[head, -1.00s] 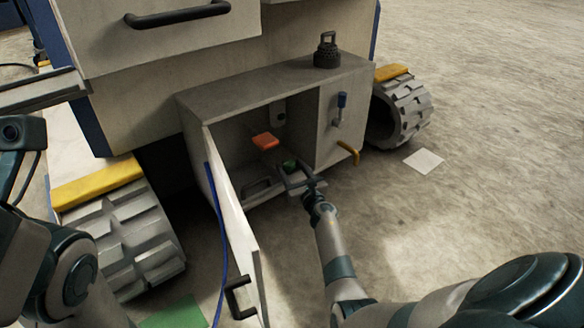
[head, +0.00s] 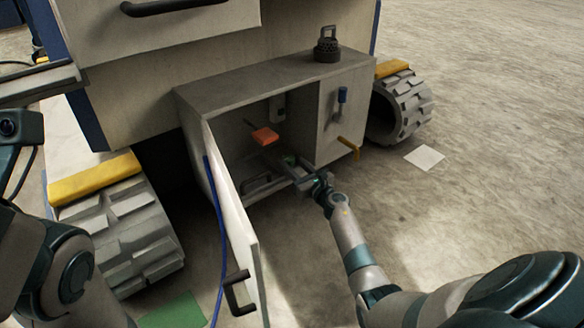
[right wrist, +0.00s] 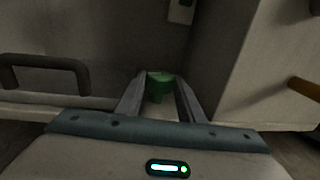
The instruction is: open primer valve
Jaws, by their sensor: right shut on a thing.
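A green knob (head: 290,160), which looks like the primer valve, sits low inside the open cabinet (head: 246,88). It also shows in the right wrist view (right wrist: 160,82), between the fingers. My right gripper (head: 284,166) reaches into the cabinet from the front right and is shut on the green knob. The fingers hide the knob's sides, and its base is hard to see.
The cabinet door (head: 238,215) stands open on the left. An orange-red handle (head: 265,136) hangs inside, near a dark bar handle (right wrist: 45,72). A black canister (head: 327,46) stands on top.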

